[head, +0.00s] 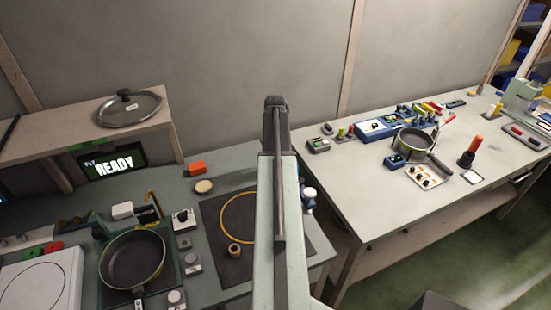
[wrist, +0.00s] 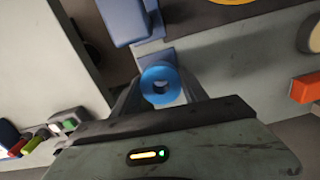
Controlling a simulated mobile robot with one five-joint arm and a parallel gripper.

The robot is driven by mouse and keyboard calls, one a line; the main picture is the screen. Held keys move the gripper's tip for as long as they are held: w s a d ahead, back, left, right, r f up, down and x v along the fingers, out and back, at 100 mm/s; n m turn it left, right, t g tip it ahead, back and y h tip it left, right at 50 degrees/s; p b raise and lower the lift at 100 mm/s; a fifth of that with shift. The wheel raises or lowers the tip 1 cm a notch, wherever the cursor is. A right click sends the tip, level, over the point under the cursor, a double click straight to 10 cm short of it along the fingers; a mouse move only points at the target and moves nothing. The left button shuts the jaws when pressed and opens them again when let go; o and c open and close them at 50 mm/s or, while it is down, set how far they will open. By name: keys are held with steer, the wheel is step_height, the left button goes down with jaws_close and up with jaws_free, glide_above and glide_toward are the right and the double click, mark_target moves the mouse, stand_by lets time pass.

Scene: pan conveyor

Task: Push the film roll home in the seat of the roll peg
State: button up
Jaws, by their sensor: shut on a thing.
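A blue block-like fixture (wrist: 124,20) stands just beyond the roll, up and to the left. A pale blue-grey surface shows close around the roll. I cannot tell whether a peg is inside the hole or how deep the roll sits. In the head view my arm hides the gripper; a small white and blue thing (head: 309,198) shows beside the arm.
A dark mat (head: 212,215) with a yellow ring (head: 222,222) and a brown roll (head: 234,250) lies left of my arm. An orange block (head: 197,168) is farther back. A pan (head: 132,262) stands at left. A gap separates this bench from the right table (head: 375,205).

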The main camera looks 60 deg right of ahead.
steer(key=shift+f+b, duration=1.9)
steer(key=shift+f, duration=0.1)
steer(key=o, duration=1.4)
steer(key=shift+r, duration=0.1)
step_height(320, 180, up, 8)
steer(key=p, duration=0.8)
